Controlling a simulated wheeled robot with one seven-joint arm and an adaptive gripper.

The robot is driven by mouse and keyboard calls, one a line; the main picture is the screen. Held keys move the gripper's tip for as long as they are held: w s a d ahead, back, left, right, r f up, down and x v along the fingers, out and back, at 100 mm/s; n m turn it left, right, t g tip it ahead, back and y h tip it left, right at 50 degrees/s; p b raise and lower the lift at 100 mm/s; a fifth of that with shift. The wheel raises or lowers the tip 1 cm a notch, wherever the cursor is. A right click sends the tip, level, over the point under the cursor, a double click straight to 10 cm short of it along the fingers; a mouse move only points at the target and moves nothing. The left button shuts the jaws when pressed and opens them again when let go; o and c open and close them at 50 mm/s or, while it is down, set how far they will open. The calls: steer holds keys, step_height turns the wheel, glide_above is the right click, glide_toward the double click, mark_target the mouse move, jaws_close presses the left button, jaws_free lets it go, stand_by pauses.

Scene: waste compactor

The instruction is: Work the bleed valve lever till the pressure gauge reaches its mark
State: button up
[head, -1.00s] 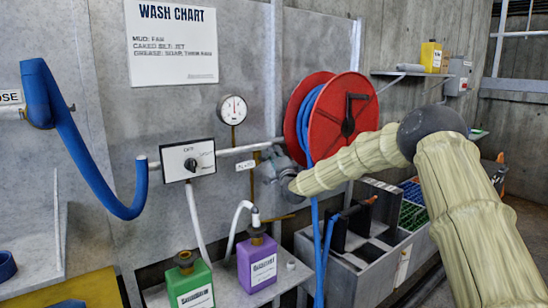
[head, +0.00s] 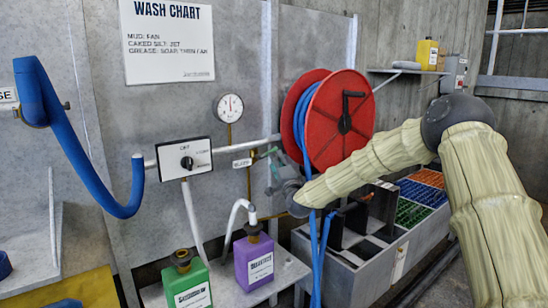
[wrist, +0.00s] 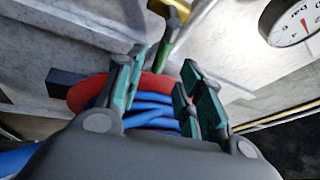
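The pressure gauge (head: 229,108) is a round white dial on the wall; its needle points roughly upward, and its mark is too small to read. It shows partly in the wrist view (wrist: 294,22). The bleed valve's green lever (head: 268,153) sticks out beside the BLEED label, right of the brass pipe. In the wrist view the green lever (wrist: 174,38) hangs from a brass-yellow fitting, just beyond my fingertips. My gripper (wrist: 163,66) is open, with its teal-padded fingers apart and nothing held. In the head view my gripper (head: 278,172) is small, just below the lever. I cannot tell whether they touch.
A red hose reel (head: 325,125) with blue hose stands close right of my gripper. A selector box (head: 186,159) is on the wall to the left. Green (head: 187,284) and purple (head: 254,261) bottles stand on a shelf below. Divided bins (head: 375,258) are lower right.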

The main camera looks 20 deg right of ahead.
steer(key=shift+v, duration=2.5)
